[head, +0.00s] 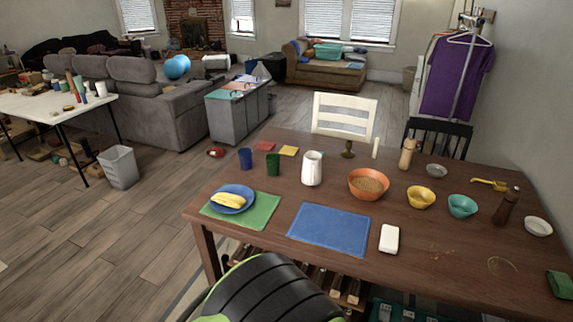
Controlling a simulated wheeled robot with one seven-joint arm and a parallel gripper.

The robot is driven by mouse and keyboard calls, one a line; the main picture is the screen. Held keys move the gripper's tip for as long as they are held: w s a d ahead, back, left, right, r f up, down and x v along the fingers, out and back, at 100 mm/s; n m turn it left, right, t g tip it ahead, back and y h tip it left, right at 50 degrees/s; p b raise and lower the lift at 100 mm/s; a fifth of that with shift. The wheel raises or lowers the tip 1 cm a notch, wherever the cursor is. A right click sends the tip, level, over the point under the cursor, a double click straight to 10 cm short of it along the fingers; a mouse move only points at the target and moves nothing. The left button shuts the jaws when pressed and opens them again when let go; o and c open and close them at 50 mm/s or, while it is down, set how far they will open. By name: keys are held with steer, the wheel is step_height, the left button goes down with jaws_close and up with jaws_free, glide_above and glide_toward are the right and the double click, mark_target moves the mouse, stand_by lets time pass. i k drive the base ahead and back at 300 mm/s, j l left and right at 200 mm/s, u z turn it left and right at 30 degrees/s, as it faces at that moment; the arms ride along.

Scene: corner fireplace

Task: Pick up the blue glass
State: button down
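The blue glass (245,158) stands upright on the brown wooden table (440,250), near its far left edge. A dark green glass (273,165) stands just to its right, apart from it. A blue plate (246,204) with yellow bananas lies in front of it on a green placemat (262,219). My gripper is not in view. A black and green part of my arm shows at the bottom middle, well in front of the glass.
A white pitcher (312,168) stands right of the green glass. An orange bowl (368,196) stands farther right. A blue placemat (329,229) is bare. Open floor lies left of the table.

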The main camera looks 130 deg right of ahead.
mark_target(246, 160)
steer(key=z, duration=4.25)
steer(key=i+j, duration=1.75)
steer(key=i+j+z, duration=0.1)
steer(key=i+j, duration=0.6)
steer(key=j, duration=0.2)
steer(key=i+z, duration=0.35)
steer(key=i, duration=0.15)
steer(key=i+j+z, duration=0.25)
steer(key=i+z, duration=0.9)
